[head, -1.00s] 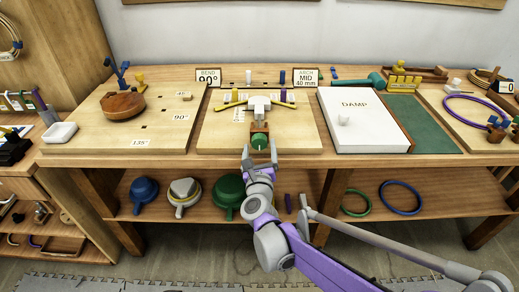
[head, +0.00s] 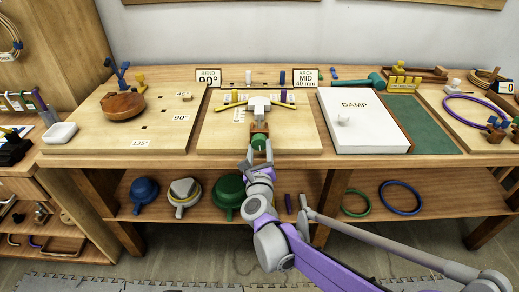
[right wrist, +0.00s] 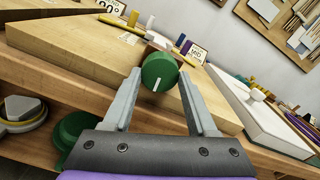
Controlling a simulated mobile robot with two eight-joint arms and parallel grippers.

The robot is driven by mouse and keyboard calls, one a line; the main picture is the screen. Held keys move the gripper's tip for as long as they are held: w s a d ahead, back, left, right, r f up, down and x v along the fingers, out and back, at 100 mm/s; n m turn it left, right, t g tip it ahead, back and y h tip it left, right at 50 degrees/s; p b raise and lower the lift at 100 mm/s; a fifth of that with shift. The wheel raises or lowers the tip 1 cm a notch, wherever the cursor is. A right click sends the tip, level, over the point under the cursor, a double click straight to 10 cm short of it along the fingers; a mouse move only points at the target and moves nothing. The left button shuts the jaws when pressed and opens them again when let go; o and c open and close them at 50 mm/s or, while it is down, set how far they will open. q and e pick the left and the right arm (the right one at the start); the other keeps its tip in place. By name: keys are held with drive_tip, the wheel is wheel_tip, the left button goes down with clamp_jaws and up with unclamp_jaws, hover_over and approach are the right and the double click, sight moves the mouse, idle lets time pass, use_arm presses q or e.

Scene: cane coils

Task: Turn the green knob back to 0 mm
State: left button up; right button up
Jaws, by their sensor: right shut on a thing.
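The green knob (head: 259,141) sits at the front edge of the middle wooden board (head: 215,133), at the near end of a fixture with a white block (head: 262,102). In the right wrist view the knob (right wrist: 160,68) shows its round face with a white line pointing down, tilted slightly left. My right gripper (head: 259,149) reaches up from below with one finger on each side of the knob and is shut on it. It also shows in the right wrist view (right wrist: 159,77). The scale marks on the board are too small to read. My left gripper is not in view.
A white DAMP board (head: 360,135) lies to the right. A board with angle labels (head: 100,135) and a brown wooden form (head: 123,105) lies to the left. The lower shelf holds a green lidded form (head: 229,190) and rings (head: 400,196).

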drive_tip(key=n, duration=0.9)
drive_tip(key=shift+n, duration=0.4)
drive_tip(key=n, duration=0.4)
drive_tip(key=shift+n, duration=0.3)
drive_tip(key=n, duration=1.2)
drive_tip(key=shift+n, duration=0.3)
drive_tip(key=n, duration=0.3)
drive_tip(key=shift+n+b, duration=0.3)
drive_tip(key=shift+b, duration=0.1)
drive_tip(key=shift+n, duration=1.9)
